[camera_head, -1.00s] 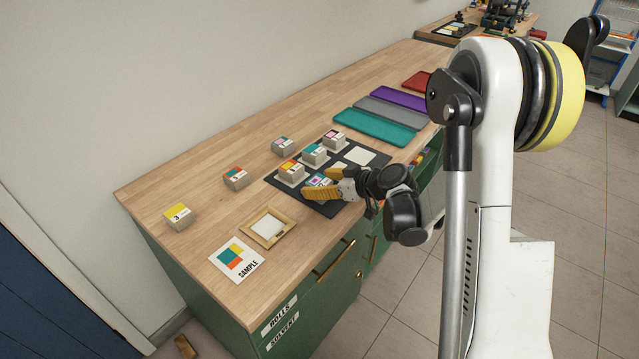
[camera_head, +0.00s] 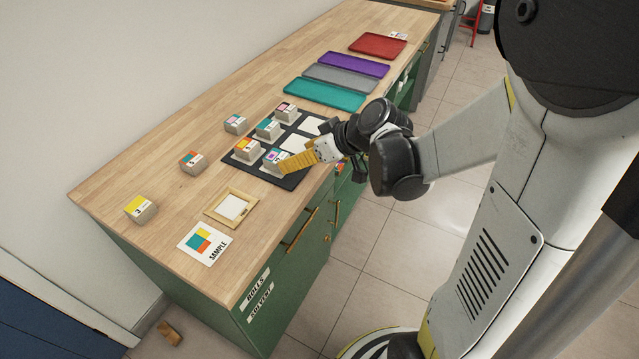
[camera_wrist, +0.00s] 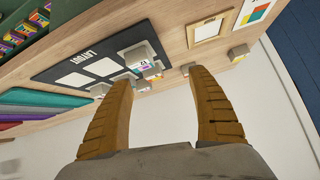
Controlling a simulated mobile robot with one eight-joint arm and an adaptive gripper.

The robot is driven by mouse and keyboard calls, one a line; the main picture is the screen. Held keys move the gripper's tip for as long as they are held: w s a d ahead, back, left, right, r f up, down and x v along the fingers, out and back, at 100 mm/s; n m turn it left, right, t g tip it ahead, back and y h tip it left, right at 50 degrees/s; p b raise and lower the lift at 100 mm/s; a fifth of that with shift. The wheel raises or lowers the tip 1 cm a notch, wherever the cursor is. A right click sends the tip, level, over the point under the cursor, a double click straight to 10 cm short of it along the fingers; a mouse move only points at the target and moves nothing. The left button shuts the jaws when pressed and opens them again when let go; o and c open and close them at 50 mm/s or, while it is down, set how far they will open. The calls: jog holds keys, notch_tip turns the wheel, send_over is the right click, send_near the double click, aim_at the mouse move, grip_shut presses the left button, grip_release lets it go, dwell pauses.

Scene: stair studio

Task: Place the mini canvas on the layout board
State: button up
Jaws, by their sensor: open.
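The dark layout board (camera_head: 299,178) lies on the wooden counter with several white squares on it. Four-sided mini canvases with coloured tops stand on it: a purple-and-teal one (camera_head: 273,158) at the near corner, an orange one (camera_head: 247,147), a teal one (camera_head: 268,128) and a pink one (camera_head: 285,111). My gripper (camera_head: 287,164) is beside the near-corner canvas, its yellow fingers partly over the board. In the wrist view the fingers (camera_wrist: 160,76) are spread with nothing held between them; the board (camera_wrist: 54,72) shows beyond them, upper left. Contact with the canvas cannot be told.
A wooden frame (camera_head: 211,211) and a sample card (camera_head: 205,243) lie at the near end. Teal (camera_head: 323,94), grey, purple and red trays lie beyond the board.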

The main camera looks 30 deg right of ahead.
jog(key=s+a+r+m+h, duration=0.1)
jog(key=s+r+m+h, duration=0.1)
jog(key=s, duration=0.6)
jog(key=s+a+r+m+h, duration=0.1)
jog(key=s+r+m+h, duration=0.1)
jog(key=s, duration=0.7)
notch_tip(320, 180, up, 3)
jog(key=shift+s+f+m+g+h, duration=0.2)
jog(key=shift+m+g+h, duration=0.2)
jog(key=shift+h, duration=0.2)
